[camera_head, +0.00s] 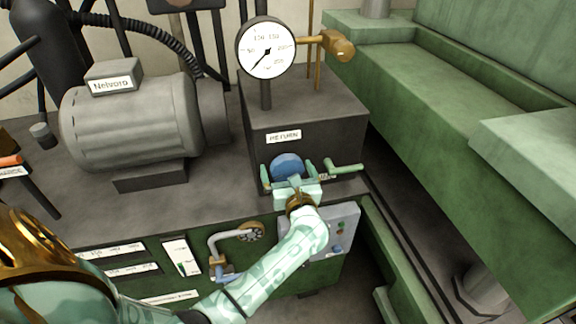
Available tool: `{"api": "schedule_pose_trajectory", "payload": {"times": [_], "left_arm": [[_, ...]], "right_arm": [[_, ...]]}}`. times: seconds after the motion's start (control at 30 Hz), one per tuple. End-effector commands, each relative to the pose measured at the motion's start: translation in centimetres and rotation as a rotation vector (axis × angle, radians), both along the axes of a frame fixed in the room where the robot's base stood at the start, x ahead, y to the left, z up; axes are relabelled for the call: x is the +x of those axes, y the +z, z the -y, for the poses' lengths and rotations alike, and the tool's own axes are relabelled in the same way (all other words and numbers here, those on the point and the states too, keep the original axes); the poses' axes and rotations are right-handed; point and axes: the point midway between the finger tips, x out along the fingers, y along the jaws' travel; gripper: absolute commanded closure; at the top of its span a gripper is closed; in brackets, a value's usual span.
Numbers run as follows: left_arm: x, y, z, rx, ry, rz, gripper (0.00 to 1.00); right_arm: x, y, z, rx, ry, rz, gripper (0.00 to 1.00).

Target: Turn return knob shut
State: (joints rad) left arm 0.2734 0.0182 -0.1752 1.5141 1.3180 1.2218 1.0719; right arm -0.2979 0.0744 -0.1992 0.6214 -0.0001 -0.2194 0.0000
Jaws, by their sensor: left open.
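The return knob (286,167) is a round blue knob on the front face of a dark grey block (345,130), below a white label reading RETURN (284,136). My left arm comes in from the lower left. My left gripper (296,172) is in front of the knob, with its pale green fingers open at the knob's lower part. I cannot tell whether the fingers touch it. The gripper hides the knob's lower edge. My right gripper is not in view.
A pressure gauge (267,49) and a brass fitting (337,45) stand above the block. A grey motor (130,120) is at the left. A control box with buttons (341,232) sits below the knob. A green machine frame (405,110) rises at the right.

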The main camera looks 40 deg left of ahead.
Motion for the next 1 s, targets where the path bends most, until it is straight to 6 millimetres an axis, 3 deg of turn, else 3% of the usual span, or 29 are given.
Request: {"api": "schedule_pose_trajectory", "payload": {"times": [0.17,0.33,0.67,1.0], "left_arm": [[0.0,0.0,0.0,0.001,0.000,-0.001,0.03],[0.0,0.0,0.0,0.001,0.000,-0.001,0.47],[0.0,0.1,0.0,0.017,0.001,-0.020,0.47],[-0.1,0.4,0.0,0.145,0.001,-0.172,0.47]], "right_arm": [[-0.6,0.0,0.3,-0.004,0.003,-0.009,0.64],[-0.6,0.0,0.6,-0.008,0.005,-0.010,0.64],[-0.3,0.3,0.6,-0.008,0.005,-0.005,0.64],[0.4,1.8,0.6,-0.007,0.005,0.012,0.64]]}}
